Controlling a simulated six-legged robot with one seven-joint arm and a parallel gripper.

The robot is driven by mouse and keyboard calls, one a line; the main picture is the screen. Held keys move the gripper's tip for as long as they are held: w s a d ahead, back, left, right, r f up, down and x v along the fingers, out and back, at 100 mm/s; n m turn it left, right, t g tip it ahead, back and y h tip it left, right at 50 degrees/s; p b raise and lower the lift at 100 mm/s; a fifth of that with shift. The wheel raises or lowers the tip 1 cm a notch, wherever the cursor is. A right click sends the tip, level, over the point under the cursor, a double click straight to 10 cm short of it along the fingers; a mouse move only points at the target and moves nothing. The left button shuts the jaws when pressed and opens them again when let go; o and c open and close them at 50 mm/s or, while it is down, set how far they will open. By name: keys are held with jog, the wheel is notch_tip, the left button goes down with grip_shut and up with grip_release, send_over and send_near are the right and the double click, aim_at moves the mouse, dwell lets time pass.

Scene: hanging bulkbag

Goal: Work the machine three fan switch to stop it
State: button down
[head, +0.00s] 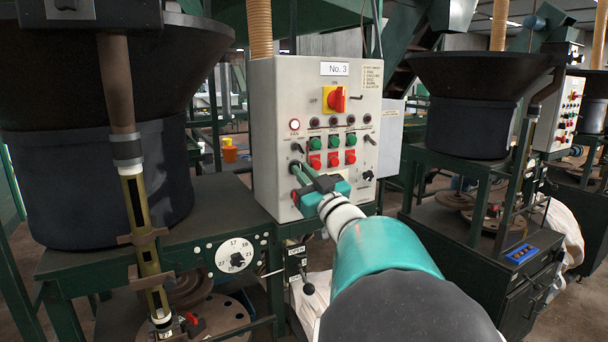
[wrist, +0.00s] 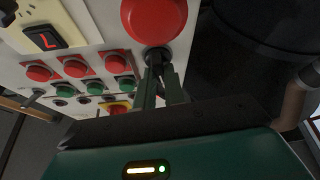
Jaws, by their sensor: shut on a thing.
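The machine three control panel (head: 264,100) is a pale grey box with a "No. 3" label (head: 334,69). A lit lamp (head: 294,125) sits at its upper left, with small lettering below. My gripper (head: 298,172) reaches the panel's left side, below this lamp. In the wrist view my gripper (wrist: 160,85) has its two fingers closed on a black switch handle (wrist: 155,57), which I take to be the fan switch; its label is not readable. A large red button (wrist: 155,18) is right beside the handle. The fingers hide part of the handle, so its exact position is unclear.
A red and yellow main switch (head: 335,99) and rows of green (head: 333,141) and red buttons (head: 333,160) lie close by. A dark hopper (head: 95,180) stands left of the panel; another machine (head: 470,115) stands right. A numbered dial (head: 235,256) is below.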

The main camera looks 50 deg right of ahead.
jog(key=shift+n+y, duration=1.6)
jog(key=shift+n, duration=1.2)
jog(key=c, duration=1.5)
grip_release()
jog(key=v, duration=1.3)
jog(key=shift+s+f, duration=0.1)
jog(key=shift+s, duration=0.3)
